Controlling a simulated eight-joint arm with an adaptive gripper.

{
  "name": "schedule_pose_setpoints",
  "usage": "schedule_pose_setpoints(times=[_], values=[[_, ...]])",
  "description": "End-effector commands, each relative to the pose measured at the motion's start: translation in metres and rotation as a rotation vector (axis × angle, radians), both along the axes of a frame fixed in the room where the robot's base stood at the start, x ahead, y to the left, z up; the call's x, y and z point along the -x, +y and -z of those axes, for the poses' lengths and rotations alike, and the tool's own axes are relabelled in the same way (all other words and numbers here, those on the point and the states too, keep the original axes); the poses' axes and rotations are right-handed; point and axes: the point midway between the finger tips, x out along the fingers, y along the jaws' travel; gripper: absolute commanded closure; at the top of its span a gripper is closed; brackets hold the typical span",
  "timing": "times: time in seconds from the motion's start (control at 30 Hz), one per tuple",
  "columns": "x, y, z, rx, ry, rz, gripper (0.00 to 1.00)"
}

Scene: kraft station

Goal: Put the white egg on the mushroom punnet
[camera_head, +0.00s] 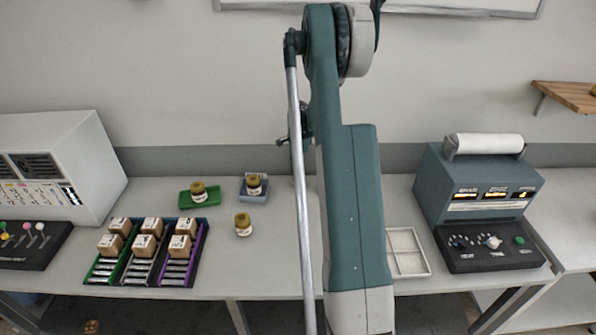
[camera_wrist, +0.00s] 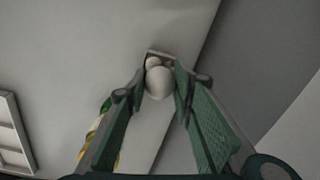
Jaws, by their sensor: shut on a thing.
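My gripper (camera_wrist: 157,88) is shut on the white egg (camera_wrist: 159,84), which sits between the two green fingertips in the wrist view. Just beyond the egg is a small beige-edged container (camera_wrist: 151,53) with pale rounded contents, which looks like the mushroom punnet. The egg covers much of it, and I cannot tell whether the two touch. In the head view my arm hides the gripper, the egg and the punnet.
A white divided tray (camera_head: 421,249) lies right of my arm, beside a grey-blue console (camera_head: 470,195). Jars (camera_head: 243,224) and a rack of small boxes (camera_head: 112,281) stand left. A yellow, green and white thing (camera_wrist: 92,133) shows partly behind the left finger.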

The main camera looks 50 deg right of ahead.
Motion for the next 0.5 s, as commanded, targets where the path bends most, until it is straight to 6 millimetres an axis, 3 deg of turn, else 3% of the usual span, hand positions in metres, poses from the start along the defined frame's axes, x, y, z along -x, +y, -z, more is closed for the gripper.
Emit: schedule_pose_setpoints(times=[0.5], values=[[-0.0001, -0.0001, 0.0075, 0.0, 0.0, 0.0, 0.82]])
